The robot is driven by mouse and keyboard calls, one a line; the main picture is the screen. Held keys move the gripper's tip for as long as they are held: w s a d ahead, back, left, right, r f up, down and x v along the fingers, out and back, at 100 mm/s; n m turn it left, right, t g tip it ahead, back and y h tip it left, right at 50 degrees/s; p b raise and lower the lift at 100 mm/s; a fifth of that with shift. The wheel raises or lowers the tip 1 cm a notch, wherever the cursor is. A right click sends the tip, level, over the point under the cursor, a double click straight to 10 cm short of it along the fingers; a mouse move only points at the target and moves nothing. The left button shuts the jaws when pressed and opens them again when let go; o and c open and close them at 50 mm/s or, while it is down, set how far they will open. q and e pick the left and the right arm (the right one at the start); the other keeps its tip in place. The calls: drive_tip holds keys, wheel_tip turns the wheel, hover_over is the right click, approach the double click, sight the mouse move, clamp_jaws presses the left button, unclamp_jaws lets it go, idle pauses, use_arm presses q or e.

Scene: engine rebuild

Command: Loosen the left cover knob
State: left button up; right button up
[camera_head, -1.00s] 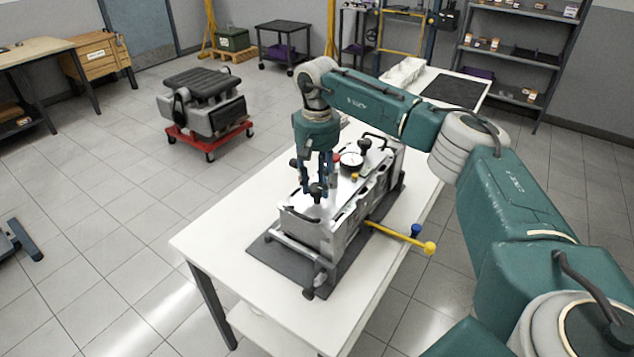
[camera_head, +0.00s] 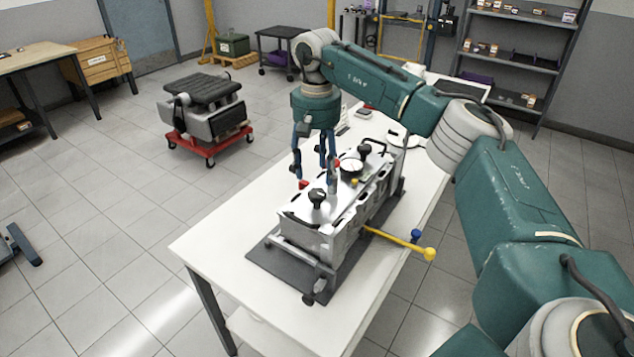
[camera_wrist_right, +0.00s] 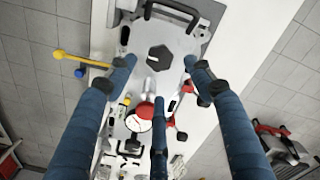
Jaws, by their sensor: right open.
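The engine block (camera_head: 310,240) lies on a dark mat with a light cover plate on top. A black cover knob (camera_head: 317,197) stands at the near end of the plate; in the right wrist view it is a dark hexagonal knob (camera_wrist_right: 159,57). A second black knob (camera_head: 365,150) stands at the far end. My right gripper (camera_head: 316,178) is open and empty, its fingers pointing down above the near knob. In the wrist view its spread fingers (camera_wrist_right: 160,78) lie on both sides of the knob and below it, apart from it. My left gripper is out of view.
A round white gauge (camera_head: 351,165) sits on the block between the knobs. A yellow bar (camera_head: 395,238) with a ball end juts out to the right. The white table (camera_head: 215,240) is clear on the left. A red dolly (camera_head: 208,150) with machinery stands on the floor.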

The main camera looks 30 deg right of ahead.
wheel_tip(320, 180, up, 5)
drive_tip(key=shift+r, duration=0.2)
idle(0.6)
